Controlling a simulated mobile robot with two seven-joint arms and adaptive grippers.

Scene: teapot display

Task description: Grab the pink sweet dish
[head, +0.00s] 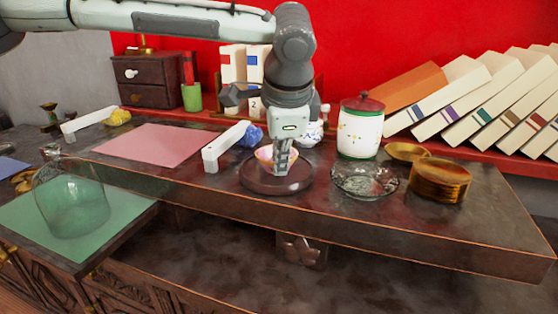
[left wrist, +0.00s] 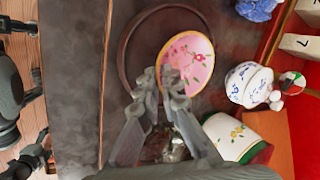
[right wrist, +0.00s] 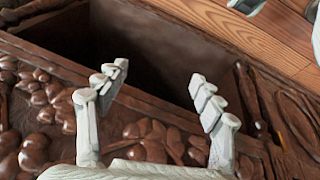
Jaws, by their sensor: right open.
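The pink sweet dish (head: 263,153), with a flower pattern and a gold rim, is at the round dark wooden tray (head: 252,185). In the left wrist view the dish (left wrist: 195,62) looks tilted relative to the tray (left wrist: 127,45). My left gripper (head: 283,165) reaches down from above at the dish's near right side. Its fingertips (left wrist: 165,78) are close together at the dish's rim and look shut on it; they hide part of the rim. My right gripper (right wrist: 160,95) is open and empty, by carved dark wood with an open compartment.
A glass ashtray (head: 364,181), a white lidded jar (head: 360,132) and wooden coasters (head: 440,180) stand right of the tray. A blue-and-white teapot (left wrist: 248,85) is close behind. A white holder (head: 222,148) and pink mat (head: 155,145) lie left. A glass dome (head: 70,200) stands front left.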

